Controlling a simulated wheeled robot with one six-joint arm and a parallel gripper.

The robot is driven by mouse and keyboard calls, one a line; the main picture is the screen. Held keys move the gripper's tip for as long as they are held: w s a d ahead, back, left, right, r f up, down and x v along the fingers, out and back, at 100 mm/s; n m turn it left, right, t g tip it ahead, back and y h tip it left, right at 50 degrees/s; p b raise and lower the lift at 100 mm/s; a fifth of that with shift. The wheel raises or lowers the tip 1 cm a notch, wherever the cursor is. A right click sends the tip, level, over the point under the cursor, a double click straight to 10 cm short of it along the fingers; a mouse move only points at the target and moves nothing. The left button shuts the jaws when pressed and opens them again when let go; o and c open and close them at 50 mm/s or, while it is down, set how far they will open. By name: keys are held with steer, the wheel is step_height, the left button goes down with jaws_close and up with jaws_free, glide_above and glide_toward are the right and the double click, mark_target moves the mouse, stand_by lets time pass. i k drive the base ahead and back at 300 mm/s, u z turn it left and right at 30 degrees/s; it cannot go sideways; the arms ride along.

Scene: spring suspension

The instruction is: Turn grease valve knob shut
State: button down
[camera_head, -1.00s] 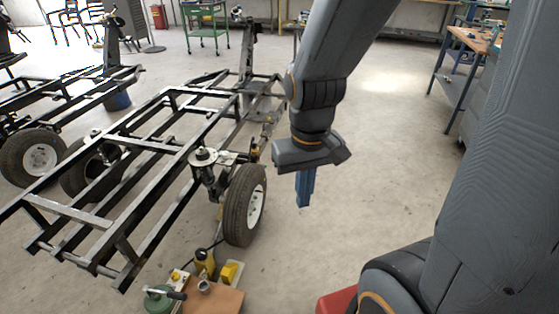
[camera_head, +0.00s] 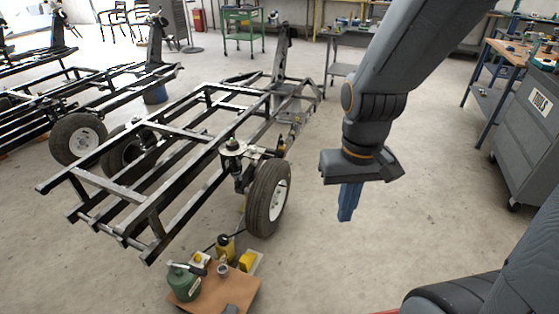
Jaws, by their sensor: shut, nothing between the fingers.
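My gripper (camera_head: 348,202) hangs from my arm with its blue fingers together and pointing down, empty. It is in open air to the right of the trailer wheel (camera_head: 268,197). I cannot make out a grease valve knob for certain. A brown board (camera_head: 240,293) low in the picture bears a green canister (camera_head: 184,283) with a dark lever, a yellow bottle (camera_head: 226,247), a yellow block (camera_head: 248,261) and a small grey cup (camera_head: 223,271). The gripper is apart from all of these, up and to their right in the picture.
A black trailer frame (camera_head: 118,192) fills the left, with a second trailer (camera_head: 95,85) behind. A grey tool cabinet (camera_head: 530,130) and a blue-legged workbench (camera_head: 489,80) stand at right. A green cart (camera_head: 243,30) is at the back. The floor right of the wheel is clear.

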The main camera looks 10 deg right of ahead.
mark_target(197, 257)
steer(key=u, duration=1.3)
steer(key=k, duration=0.6)
steer(key=z, duration=0.35)
steer(key=i, duration=1.25)
steer(key=u, duration=0.3)
